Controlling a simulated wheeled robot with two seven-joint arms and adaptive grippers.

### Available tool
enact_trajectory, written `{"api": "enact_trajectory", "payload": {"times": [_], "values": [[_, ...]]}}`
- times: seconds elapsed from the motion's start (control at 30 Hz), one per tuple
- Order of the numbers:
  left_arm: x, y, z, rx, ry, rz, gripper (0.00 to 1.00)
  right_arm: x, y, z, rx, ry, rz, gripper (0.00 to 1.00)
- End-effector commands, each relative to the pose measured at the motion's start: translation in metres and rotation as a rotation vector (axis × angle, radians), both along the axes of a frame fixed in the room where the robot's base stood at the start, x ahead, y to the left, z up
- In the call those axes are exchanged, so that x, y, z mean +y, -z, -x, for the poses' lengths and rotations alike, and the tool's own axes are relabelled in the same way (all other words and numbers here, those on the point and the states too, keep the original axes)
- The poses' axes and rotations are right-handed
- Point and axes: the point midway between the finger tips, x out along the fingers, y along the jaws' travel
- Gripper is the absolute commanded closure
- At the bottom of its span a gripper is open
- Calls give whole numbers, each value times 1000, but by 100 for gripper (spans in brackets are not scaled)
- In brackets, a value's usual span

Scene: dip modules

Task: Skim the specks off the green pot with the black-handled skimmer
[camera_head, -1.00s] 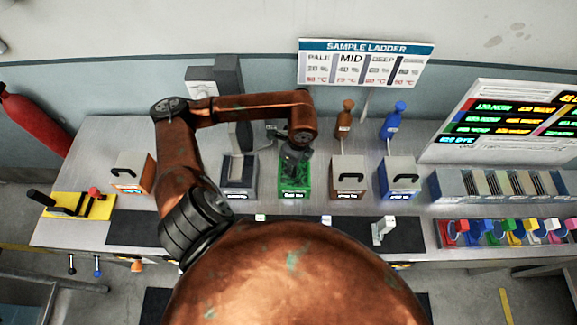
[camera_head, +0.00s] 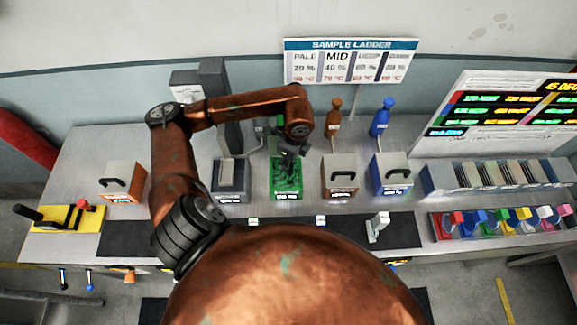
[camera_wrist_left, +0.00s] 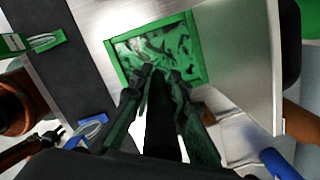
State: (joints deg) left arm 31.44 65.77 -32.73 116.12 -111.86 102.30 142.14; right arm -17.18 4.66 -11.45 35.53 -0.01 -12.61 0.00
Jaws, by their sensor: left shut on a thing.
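The green pot (camera_head: 286,187) stands open near the middle of the bench, in the row of lidded pots. In the left wrist view its green rim (camera_wrist_left: 110,62) frames green liquid with dark specks (camera_wrist_left: 180,40) scattered on it. My left gripper (camera_head: 290,160) is over the pot, pointing down. In the wrist view my left gripper (camera_wrist_left: 162,85) is shut on the black handle of the skimmer (camera_wrist_left: 163,125). The skimmer's working end is hard to make out against the liquid, so I cannot tell how deep it is. My right gripper is not in view.
Lidded pots stand on both sides: an orange one (camera_head: 122,182) left, a brown one (camera_head: 340,180) and a blue one (camera_head: 391,178) right. A grey device (camera_head: 231,178) stands close left of the green pot. Brown (camera_head: 333,120) and blue (camera_head: 381,120) bottles stand behind.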

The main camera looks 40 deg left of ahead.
Motion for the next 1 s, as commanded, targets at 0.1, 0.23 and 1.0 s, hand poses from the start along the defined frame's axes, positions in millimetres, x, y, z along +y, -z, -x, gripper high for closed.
{"api": "enact_trajectory", "payload": {"times": [0.1,0.23,1.0], "values": [[5,0,-6,-1,-2,0,100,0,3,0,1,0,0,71],[10,0,-11,-1,-2,-1,100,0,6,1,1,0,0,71],[23,-1,-26,-1,0,0,100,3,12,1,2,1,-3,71]]}}
